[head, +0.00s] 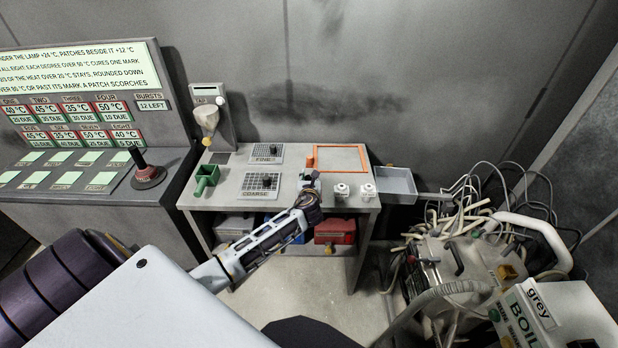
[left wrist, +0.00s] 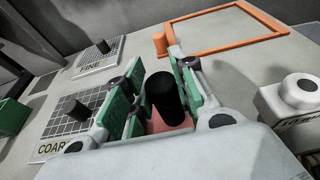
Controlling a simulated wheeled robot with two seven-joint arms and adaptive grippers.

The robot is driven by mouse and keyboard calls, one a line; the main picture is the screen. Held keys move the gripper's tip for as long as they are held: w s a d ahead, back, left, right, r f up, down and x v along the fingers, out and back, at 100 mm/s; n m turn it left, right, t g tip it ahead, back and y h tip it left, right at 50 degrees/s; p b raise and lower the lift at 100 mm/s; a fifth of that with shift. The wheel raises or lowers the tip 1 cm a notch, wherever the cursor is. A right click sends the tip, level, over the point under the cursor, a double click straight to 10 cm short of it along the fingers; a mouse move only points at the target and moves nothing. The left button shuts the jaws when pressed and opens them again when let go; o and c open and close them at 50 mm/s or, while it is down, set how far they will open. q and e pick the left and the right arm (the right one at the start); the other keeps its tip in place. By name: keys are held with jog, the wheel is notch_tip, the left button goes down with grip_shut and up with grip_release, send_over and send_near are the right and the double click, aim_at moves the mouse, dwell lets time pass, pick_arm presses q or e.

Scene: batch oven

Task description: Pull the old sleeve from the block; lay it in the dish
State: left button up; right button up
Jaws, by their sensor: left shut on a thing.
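My left gripper (head: 311,181) is over the middle of the grey table, just in front of the orange frame. In the left wrist view its green-padded fingers (left wrist: 158,92) are shut on a black cylinder (left wrist: 165,97), with a pinkish-red surface below it. I cannot tell whether this cylinder is the old sleeve or whether it is still seated in a block. Two white blocks with dark round tops, a left one (head: 341,190) and a right one (head: 368,191), stand right of the gripper. An open grey tray (head: 397,194), possibly the dish, is at the table's right end. My right gripper is not in view.
The orange frame (head: 315,158) lies at the table's back right, an orange post (left wrist: 160,44) by its corner. Knobbed grids marked FINE (head: 258,161) and COARSE (head: 256,192) and a green container (head: 206,179) are to the left. Tangled cables (head: 470,205) crowd the right.

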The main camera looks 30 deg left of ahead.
pick_arm(q)
jog(key=shift+f, duration=0.55)
dwell(1.1)
jog(key=o, duration=1.1)
jog(key=shift+v, duration=6.05)
